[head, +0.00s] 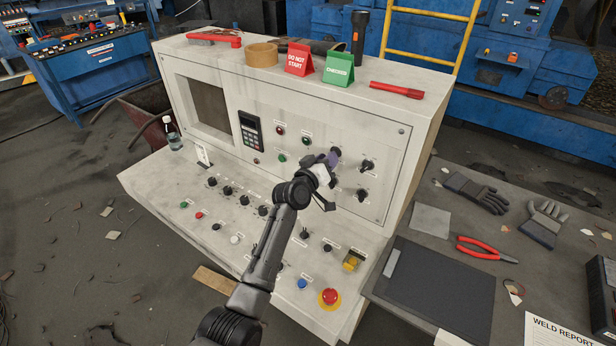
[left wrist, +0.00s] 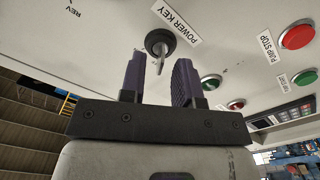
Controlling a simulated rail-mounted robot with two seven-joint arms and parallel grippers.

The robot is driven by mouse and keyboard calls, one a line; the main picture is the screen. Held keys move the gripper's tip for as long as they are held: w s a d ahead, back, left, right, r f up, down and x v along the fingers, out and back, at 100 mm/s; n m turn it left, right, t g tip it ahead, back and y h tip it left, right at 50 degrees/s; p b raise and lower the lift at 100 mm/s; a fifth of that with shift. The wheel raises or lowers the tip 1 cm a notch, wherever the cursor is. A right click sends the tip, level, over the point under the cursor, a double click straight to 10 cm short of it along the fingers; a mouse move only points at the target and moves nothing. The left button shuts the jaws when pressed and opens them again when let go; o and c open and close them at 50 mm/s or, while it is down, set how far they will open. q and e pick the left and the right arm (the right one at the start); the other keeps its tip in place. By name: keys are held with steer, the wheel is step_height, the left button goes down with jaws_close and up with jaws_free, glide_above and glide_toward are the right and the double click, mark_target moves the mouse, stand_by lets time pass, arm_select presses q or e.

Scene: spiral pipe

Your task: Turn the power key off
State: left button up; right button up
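The power key (left wrist: 158,45) is in the left wrist view, under a white "POWER KEY" label (left wrist: 176,26). It is a dark round lock with a thin metal key pointing down in the picture. In the head view my left gripper (head: 328,165) is at the upright panel (head: 230,90) of the console and hides much of the key area. My right gripper is not in view.
Dark knobs (head: 367,166) sit right of the gripper. A red button (left wrist: 297,36) labelled "PUMP STOP" and a green button (left wrist: 212,82) are close by in the left wrist view. The sloping desk below carries many controls, including a red emergency button (head: 330,297).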

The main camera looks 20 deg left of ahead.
arm_select(q)
steer(key=s+a+p, duration=0.1)
steer(key=s, duration=1)
steer(key=shift+s+a, duration=0.2)
steer(key=shift+a, duration=0.2)
steer(key=s+d+m+g+y, duration=0.15)
steer(key=s+m+g, duration=0.4)
steer(key=s, duration=0.55)
steer(key=s+d+f+g, duration=0.1)
steer(key=s+f+g, duration=0.2)
steer(key=s+f, duration=0.6)
steer(key=s+d+f+g+y, duration=0.1)
steer(key=s+f+g, duration=0.3)
steer(key=s, duration=1)
steer(key=s+f+g, duration=0.2)
steer(key=s+f, duration=0.7)
steer(key=s, duration=0.2)
step_height(320, 180, up, 27)
steer(key=p, duration=2.7)
steer(key=shift+d+m, duration=0.25)
steer(key=shift+m, duration=0.2)
